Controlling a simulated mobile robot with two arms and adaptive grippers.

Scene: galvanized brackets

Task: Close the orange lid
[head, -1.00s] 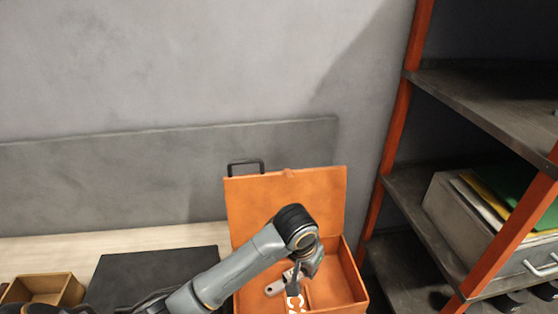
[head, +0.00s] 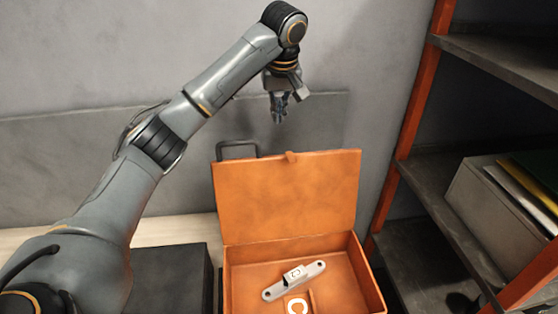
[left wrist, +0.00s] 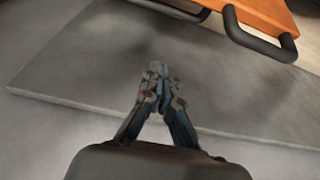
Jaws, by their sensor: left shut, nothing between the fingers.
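The orange lid (head: 288,195) stands open and upright at the back of the orange box (head: 366,279), with a small tab at its top edge. The lid also shows at the top right of the left wrist view (left wrist: 262,12). A grey metal bracket (head: 294,280) lies inside the box. My left gripper (head: 279,115) is shut and empty, pointing down above and behind the lid's top edge, apart from it. It also shows in the left wrist view (left wrist: 158,72). My right gripper is not in view.
A black handle (head: 237,146) sticks up behind the lid's left side. A grey board (head: 60,160) leans on the wall behind. A dark block (head: 172,280) stands left of the box. A shelf unit with orange posts (head: 410,120) stands at the right.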

